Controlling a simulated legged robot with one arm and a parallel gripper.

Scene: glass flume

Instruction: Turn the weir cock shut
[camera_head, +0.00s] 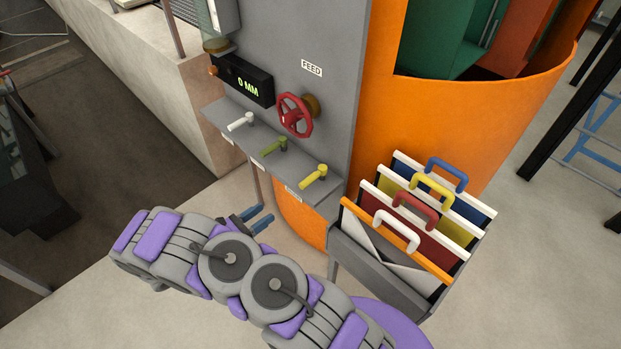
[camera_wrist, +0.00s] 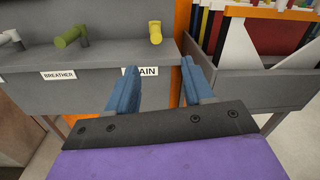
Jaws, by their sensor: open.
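Three cocks stand in a row on the grey ledge: a white cock (camera_head: 241,121), a green cock (camera_head: 273,146) and a yellow cock (camera_head: 313,177). Their levers all point toward the lower left in the head view. In the wrist view, the label under the green cock (camera_wrist: 70,36) reads BREATHER, and the partly covered one under the yellow cock (camera_wrist: 155,33) ends in AIN. I cannot read the white cock's (camera_wrist: 11,38) label, and no WEIR label is legible. My gripper (camera_head: 257,217) is open and empty, below and in front of the ledge, apart from every cock.
A red handwheel (camera_head: 295,115) marked FEED and a display (camera_head: 246,81) reading 0 MM are on the panel above the cocks. A grey rack (camera_head: 385,268) of colored panels with handles stands right of the ledge. An orange cylinder (camera_head: 425,115) rises behind.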

